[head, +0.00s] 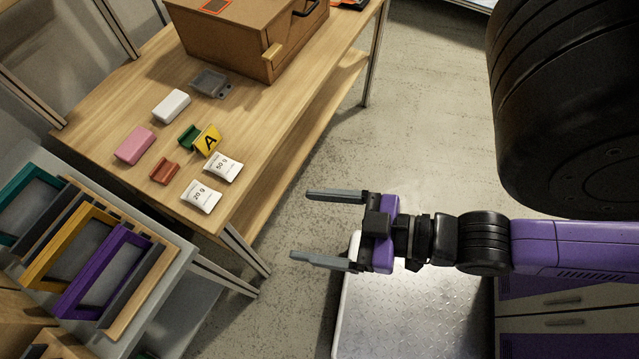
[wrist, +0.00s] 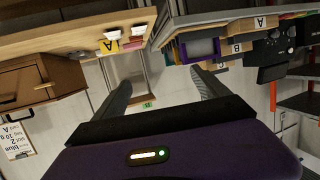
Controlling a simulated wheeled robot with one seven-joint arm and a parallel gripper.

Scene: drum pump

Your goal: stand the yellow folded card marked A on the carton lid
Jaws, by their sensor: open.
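The yellow folded card marked A (head: 207,140) stands on the wooden table, next to a green block and behind the white 50 g packet. It also shows small in the wrist view (wrist: 107,46), upside down there. The brown carton (head: 240,35) stands at the table's far end; the front of its lid carries a tan tab, and a red-edged dark square lies on the lid top. My gripper (head: 322,226) is open and empty, over the floor to the right of the table's near corner, well apart from the card.
White packets marked 50 g (head: 223,167) and 20 g (head: 201,197) lie near the table's front edge. Around them are a red block (head: 164,171), a pink block (head: 134,145), a white block (head: 171,106) and a grey tray (head: 210,83). A rack with coloured frames (head: 100,270) stands at left. The floor between table and gripper is clear.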

